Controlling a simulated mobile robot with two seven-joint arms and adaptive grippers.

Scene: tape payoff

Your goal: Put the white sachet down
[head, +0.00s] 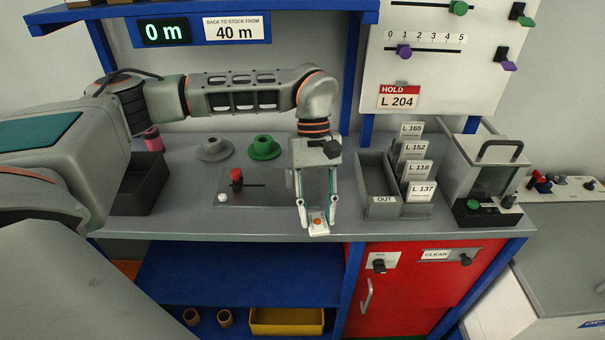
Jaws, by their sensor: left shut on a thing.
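My left gripper (317,224) points down at the front of the grey bench (270,229), near its middle. It is shut on a small white sachet (319,230) with an orange mark on it. The sachet is at or just above the bench's front edge; I cannot tell whether it touches the surface. My right gripper is not in view.
An OUT tray (383,212) and upright cards (421,191) stand to the right, beside a clear-sided device (488,178). Green (263,148) and grey (214,149) flanged parts sit behind. A red knob (236,175) rises on the left. A black bin (138,190) is further left.

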